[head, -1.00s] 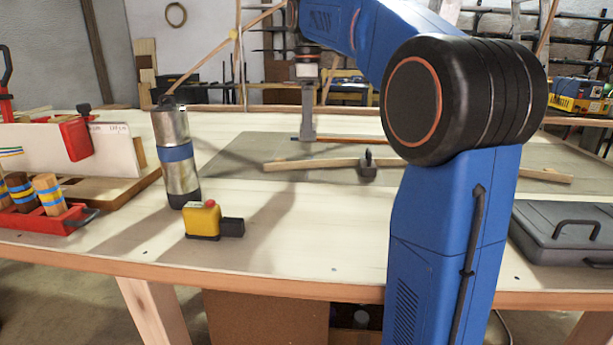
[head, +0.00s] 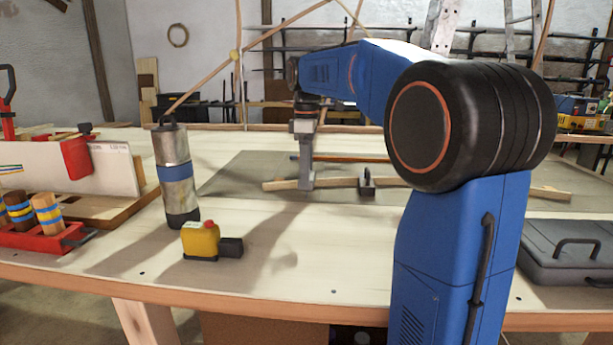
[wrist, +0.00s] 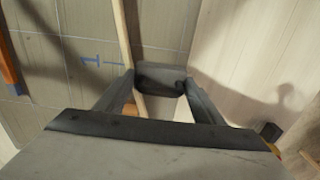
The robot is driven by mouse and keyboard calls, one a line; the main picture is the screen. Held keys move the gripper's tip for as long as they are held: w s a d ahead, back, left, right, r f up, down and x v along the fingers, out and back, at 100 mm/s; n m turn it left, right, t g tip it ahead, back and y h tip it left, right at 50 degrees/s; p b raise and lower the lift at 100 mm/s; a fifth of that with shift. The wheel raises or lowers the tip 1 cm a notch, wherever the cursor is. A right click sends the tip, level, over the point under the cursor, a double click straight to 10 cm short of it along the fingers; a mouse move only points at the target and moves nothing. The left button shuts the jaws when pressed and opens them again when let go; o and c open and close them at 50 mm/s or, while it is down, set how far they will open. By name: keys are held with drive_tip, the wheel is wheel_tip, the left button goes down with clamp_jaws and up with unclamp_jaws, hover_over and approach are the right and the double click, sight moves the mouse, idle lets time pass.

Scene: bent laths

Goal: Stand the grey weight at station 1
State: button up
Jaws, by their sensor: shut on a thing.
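My gripper (head: 305,170) is low over the left end of a pale bent lath (head: 335,184) on the grey mat. In the wrist view, my gripper (wrist: 160,90) is shut on a dark grey block, which I take for the grey weight (wrist: 161,78). The lath (wrist: 123,35) passes just left of the weight there and runs under the gripper. I cannot tell whether the weight touches the lath or mat. A blue mark (wrist: 102,61) lies on the mat left of the lath. I can read no station number.
Another dark weight (head: 366,184) stands at the lath, right of my gripper. A steel flask (head: 175,175), a yellow tape measure (head: 201,241) and a red tray (head: 38,237) are on the left. A grey case (head: 570,250) lies right. The front middle bench is clear.

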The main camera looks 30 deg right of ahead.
drive_tip(key=shift+f, duration=0.75)
drive_tip(key=shift+s+f, duration=0.1)
drive_tip(key=shift+f, duration=0.4)
drive_tip(key=shift+f, duration=0.25)
drive_tip(key=o, duration=1.7)
drive_tip(key=shift+o, duration=0.2)
drive_tip(key=shift+r, duration=0.1)
wheel_tip(320, 180, up, 13)
drive_tip(key=shift+r, duration=0.15)
